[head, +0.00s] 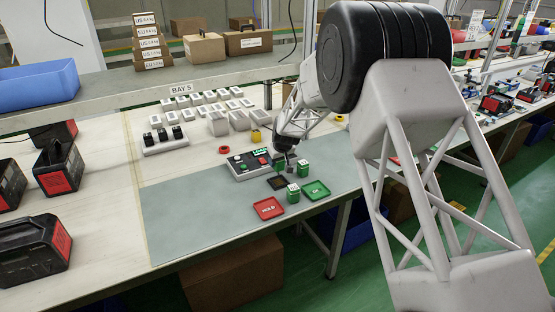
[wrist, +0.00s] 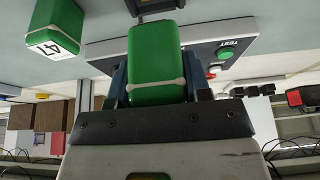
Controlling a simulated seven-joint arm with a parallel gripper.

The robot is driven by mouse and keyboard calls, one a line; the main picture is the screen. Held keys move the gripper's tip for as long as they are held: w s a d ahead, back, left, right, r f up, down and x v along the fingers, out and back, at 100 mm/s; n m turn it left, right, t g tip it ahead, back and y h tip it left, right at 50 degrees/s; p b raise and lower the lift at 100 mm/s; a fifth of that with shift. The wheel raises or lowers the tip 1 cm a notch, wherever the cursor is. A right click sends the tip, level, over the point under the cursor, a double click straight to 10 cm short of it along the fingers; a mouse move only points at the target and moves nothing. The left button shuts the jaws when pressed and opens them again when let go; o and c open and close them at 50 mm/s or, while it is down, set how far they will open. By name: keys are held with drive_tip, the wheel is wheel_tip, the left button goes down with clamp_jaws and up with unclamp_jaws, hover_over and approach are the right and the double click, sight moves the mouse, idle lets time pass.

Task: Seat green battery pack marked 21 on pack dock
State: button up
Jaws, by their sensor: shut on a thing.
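My gripper (head: 284,160) is shut on a green battery pack (wrist: 155,65) with a pale band, seen between its fingers in the wrist view. No number shows on the held pack's visible face, and I can hardly make it out in the head view. A second green pack (head: 305,168) stands just right of the gripper, and a third green pack (head: 292,193) stands nearer the front. One loose pack with a white numbered label (wrist: 57,30) is at the upper left in the wrist view. A grey box with a dark button panel (head: 248,164), possibly the dock, is beside the gripper.
A red tray (head: 268,208) and a green tray (head: 316,190) lie near the mat's front edge. A small black pad (head: 278,183) lies under the gripper area. White blocks (head: 217,122) stand behind. The grey-green mat (head: 195,215) is clear at left.

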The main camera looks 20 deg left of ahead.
sight(281, 163)
drive_tip(key=shift+f, duration=2.6)
drive_tip(key=shift+f, duration=0.65)
drive_tip(key=o, duration=1.1)
drive_tip(key=shift+r, duration=0.15)
drive_tip(key=shift+v, duration=3.75)
drive_tip(key=shift+s, duration=0.1)
drive_tip(key=shift+d+r, duration=0.1)
drive_tip(key=shift+d, duration=0.05)
